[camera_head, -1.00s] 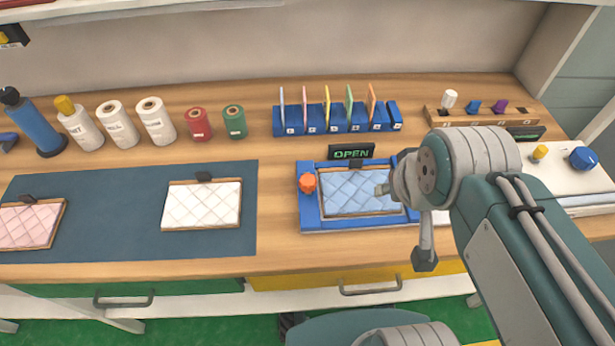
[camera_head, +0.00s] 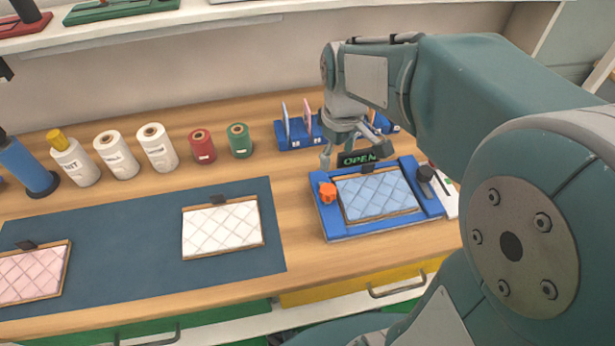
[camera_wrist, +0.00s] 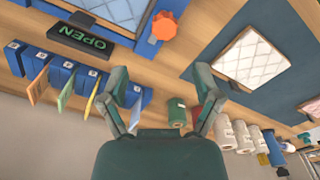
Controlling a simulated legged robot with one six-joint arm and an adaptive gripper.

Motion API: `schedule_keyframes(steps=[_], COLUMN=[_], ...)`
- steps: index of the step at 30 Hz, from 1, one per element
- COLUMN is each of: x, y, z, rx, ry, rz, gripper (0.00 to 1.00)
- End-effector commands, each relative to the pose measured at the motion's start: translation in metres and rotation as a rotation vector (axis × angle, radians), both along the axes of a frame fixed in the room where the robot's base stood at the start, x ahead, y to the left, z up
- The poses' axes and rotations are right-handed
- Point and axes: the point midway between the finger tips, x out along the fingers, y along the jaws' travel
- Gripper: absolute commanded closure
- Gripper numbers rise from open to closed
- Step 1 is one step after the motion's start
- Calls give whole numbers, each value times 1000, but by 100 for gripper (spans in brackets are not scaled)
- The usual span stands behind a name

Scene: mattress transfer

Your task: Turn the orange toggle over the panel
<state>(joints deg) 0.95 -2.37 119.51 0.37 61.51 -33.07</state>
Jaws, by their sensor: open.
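The orange toggle (camera_head: 327,192) sits on the left rim of the blue fixture (camera_head: 345,231), beside the light-blue quilted panel (camera_head: 378,195). From this angle I cannot tell whether the toggle reaches over the panel's edge. My gripper (camera_head: 346,158) hangs behind the fixture, near the OPEN sign (camera_head: 359,158), pointing down. In the wrist view my gripper (camera_wrist: 160,84) has its fingers apart with nothing between them. There the toggle (camera_wrist: 164,26) lies ahead of the fingers, apart from them, with part of the panel (camera_wrist: 112,8) at the top.
A black lever (camera_head: 428,181) is on the fixture's right side. A blue rack (camera_head: 290,136) with upright coloured cards stands behind, partly hidden by my arm. Spools (camera_head: 240,141) and a white quilted panel (camera_head: 222,230) on the dark mat lie left. Wood left of the fixture is clear.

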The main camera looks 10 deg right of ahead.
Motion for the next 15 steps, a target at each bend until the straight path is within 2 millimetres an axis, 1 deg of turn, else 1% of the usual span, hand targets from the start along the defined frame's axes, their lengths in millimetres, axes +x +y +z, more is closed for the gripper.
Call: schedule_keyframes(steps=[3, 8, 11, 15], x=[6, 7, 6, 6], y=[2, 4, 4, 4], z=[-6, -17, -33, -59], rx=[-2, -5, -4, -5], ry=[24, 27, 30, 29], rz=[28, 34, 33, 33], gripper=[18, 18, 18, 18])
